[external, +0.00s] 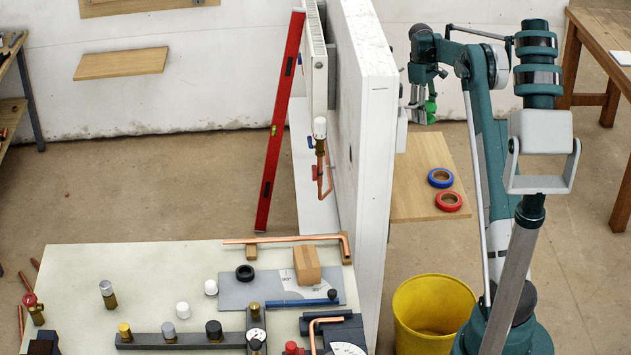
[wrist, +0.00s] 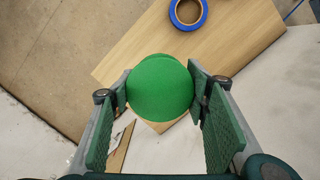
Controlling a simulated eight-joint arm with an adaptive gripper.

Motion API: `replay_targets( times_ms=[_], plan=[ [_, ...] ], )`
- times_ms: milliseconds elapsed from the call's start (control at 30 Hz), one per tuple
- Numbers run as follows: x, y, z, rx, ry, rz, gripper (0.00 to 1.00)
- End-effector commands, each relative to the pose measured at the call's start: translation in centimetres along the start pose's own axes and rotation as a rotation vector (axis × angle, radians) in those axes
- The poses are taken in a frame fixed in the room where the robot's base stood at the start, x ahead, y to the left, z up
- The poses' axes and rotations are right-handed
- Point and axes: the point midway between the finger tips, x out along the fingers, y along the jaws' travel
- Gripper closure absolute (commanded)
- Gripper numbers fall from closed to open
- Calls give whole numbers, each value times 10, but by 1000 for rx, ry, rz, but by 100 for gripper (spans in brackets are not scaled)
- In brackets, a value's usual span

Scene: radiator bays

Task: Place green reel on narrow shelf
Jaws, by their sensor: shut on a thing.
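My gripper (external: 424,106) is shut on the green reel (external: 431,106), to the right of the white wall. In the wrist view the green reel (wrist: 160,88) is a rounded green shape between the two finger pads of my gripper (wrist: 161,94). Its far side is hidden. A light wooden shelf (external: 408,198) juts out from the wall; it also shows in the wrist view (wrist: 235,42). The reel is above the shelf, apart from it in the external view. Which board counts as narrow I cannot tell.
A blue reel (external: 440,186) and a red reel (external: 449,208) lie on the shelf's right part; its left part looks clear. The white wall (external: 366,150) stands close to my gripper. A yellow bucket (external: 425,318) stands below. Another wooden shelf (external: 120,64) is on the back wall.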

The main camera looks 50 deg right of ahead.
Motion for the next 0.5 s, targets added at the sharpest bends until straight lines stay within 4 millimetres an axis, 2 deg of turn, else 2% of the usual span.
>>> replay_targets(
  times_ms=[500],
  plan=[
    [89,0,-14,0,0,0,67]
  ],
)
